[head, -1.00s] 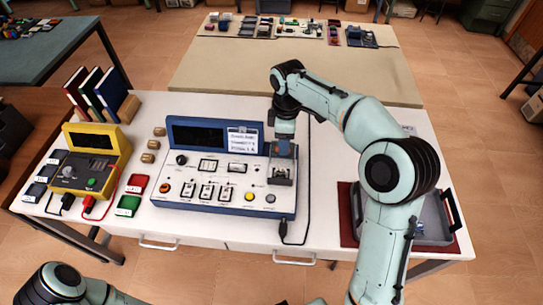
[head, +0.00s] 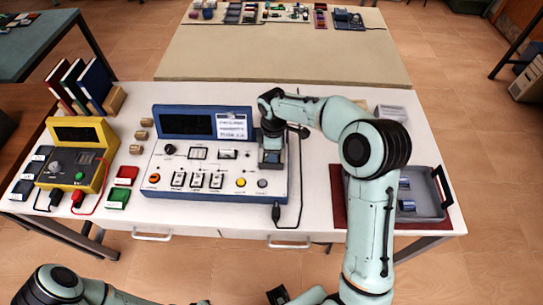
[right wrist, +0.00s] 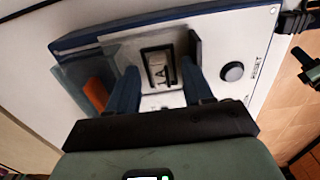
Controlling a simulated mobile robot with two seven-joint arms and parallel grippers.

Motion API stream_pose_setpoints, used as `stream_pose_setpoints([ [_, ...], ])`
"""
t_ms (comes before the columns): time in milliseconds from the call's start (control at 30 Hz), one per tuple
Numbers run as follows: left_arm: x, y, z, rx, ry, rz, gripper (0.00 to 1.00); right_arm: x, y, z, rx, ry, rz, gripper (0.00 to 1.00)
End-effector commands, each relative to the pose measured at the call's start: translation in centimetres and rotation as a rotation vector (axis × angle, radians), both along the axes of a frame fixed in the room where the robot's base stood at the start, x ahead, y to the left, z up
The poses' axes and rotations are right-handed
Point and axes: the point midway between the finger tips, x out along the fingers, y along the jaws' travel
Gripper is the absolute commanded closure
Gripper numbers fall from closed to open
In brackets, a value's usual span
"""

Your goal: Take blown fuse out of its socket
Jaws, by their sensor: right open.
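My right gripper (head: 271,160) points down over the right end of the blue-and-white test panel (head: 222,200). In the right wrist view its two blue fingers (right wrist: 162,92) are apart. In the head view the gripper hides this spot.
A grey tray (head: 432,212) with small blue-grey parts stands on a dark red mat at the right. A yellow meter (head: 75,150), red block (head: 125,174) and green block (head: 116,197) are at the left. A round button (right wrist: 232,71) is close beside the right-hand finger.

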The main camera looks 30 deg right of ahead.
Motion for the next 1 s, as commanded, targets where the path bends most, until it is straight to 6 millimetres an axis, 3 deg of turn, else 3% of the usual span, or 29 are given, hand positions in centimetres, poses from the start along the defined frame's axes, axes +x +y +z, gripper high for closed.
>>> stream_pose_setpoints([
  [267,0.0,0.0,0.0,0.0,0.0,0.0,1.0,0.0,0.0,-0.3,-0.001,-0.002,-0.001,0.52],
  [400,0.0,0.0,0.0,0.0,0.0,0.0,1.0,0.0,0.0,-0.3,-0.001,-0.002,-0.001,0.98],
  [433,0.0,0.0,0.0,0.0,0.0,0.0,1.0,0.0,0.0,-0.3,-0.001,-0.002,0.0,1.0],
  [767,0.0,0.0,0.0,0.0,0.0,0.0,1.0,0.1,0.0,0.0,-0.001,-0.003,0.0,1.0],
  [867,0.1,0.0,0.1,0.0,-0.001,0.0,1.0,0.1,0.0,0.9,-0.001,-0.004,0.0,1.0],
  [1000,0.3,0.0,0.5,0.0,-0.003,0.0,1.0,0.2,0.0,3.7,-0.001,-0.008,0.0,1.0],
])
